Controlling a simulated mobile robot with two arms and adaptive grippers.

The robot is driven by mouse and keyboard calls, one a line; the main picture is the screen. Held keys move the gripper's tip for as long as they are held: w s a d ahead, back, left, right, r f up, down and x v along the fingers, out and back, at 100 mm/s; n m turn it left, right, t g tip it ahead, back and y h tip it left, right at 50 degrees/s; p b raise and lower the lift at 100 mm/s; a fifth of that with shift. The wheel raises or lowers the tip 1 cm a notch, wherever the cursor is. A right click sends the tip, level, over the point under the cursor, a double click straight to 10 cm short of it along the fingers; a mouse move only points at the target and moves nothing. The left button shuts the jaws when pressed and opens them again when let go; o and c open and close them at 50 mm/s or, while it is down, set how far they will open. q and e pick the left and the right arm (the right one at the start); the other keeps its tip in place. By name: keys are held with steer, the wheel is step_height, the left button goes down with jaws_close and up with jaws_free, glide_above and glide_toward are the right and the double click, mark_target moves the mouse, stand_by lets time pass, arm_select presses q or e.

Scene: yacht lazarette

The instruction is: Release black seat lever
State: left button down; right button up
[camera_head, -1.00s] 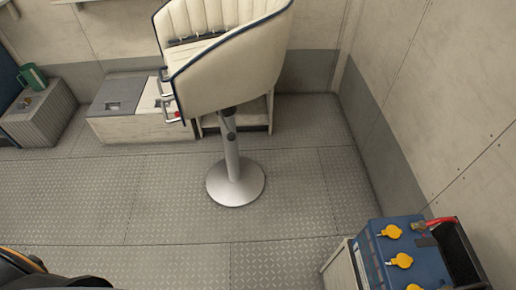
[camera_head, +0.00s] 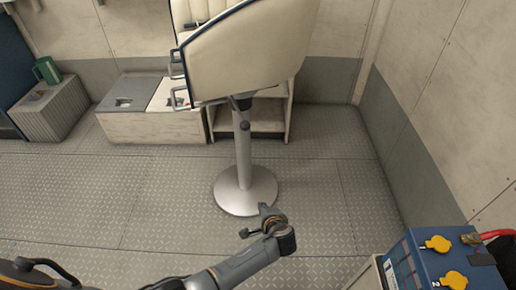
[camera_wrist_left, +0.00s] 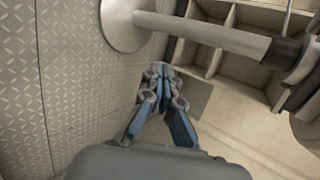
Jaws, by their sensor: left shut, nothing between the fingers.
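The cream seat (camera_head: 262,55) stands on a silver pedestal post (camera_head: 243,160) with a round base. A small black lever or knob (camera_head: 245,126) sits on the upper post, below the seat. The left wrist view shows the post (camera_wrist_left: 215,34) lying sideways, with a black collar (camera_wrist_left: 283,53) and dark parts at the right edge; I cannot tell which is the lever. My left gripper (camera_head: 266,212) is in front of the pedestal base, low and apart from the lever. Its fingers (camera_wrist_left: 160,76) are together and empty in the left wrist view. My right gripper is not in view.
A blue battery box (camera_head: 430,262) with yellow caps stands at the lower right. A low white locker (camera_head: 150,124) and an open shelf unit (camera_head: 268,122) are behind the seat. A ribbed box with a green mug (camera_head: 46,70) is at the left. The floor around the pedestal is clear.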

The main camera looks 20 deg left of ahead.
arm_select(q)
steer(key=w+d+r+t+y+b, duration=0.2)
steer(key=r+y+b, duration=0.1)
steer(key=r, duration=0.8)
steer(key=w+d+r+n+t+y+b, duration=0.1)
steer(key=w+d+r+t+y+b, duration=0.1)
steer(key=r, duration=0.9)
steer(key=shift+w+d+r+t+y+b, duration=0.15)
steer(key=shift+w+d+t+y+b, duration=0.15)
steer(key=shift+w+t+y+b, duration=0.3)
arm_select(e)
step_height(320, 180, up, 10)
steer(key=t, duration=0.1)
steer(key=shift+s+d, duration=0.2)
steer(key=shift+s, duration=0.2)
arm_select(q)
steer(key=w+a+r, duration=0.1)
steer(key=w+a, duration=0.5)
steer(key=a, duration=0.3)
steer(key=shift+a+h+b, duration=0.3)
steer(key=shift+a+b, duration=0.05)
steer(key=shift+a, duration=0.05)
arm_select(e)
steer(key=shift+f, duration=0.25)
arm_select(q)
steer(key=shift+a+r, duration=0.1)
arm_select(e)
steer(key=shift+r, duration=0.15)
